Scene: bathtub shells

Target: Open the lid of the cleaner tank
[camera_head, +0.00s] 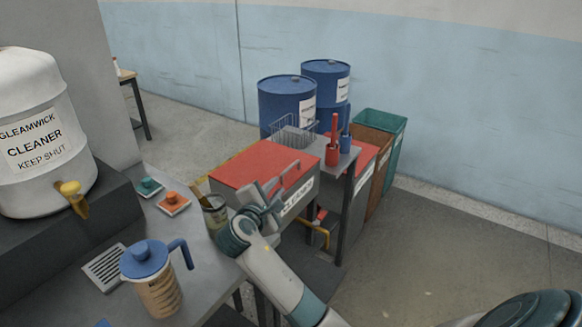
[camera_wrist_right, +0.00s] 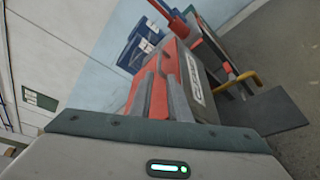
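The cleaner tank is a grey box (camera_head: 302,193) with a flat red lid (camera_head: 255,163) that lies shut on it. Its front label is partly covered by my gripper. A thin grey bar handle (camera_head: 285,178) shows along the lid's near side. My right gripper (camera_head: 266,192) is in front of the lid's near edge, close to the handle. Its fingers look apart, with nothing between them; contact with the handle cannot be made out. In the right wrist view the fingers (camera_wrist_right: 163,85) point towards the red lid. My left gripper is not in view.
A wire basket (camera_head: 293,138) stands behind the lid, with blue drums (camera_head: 285,103) beyond.

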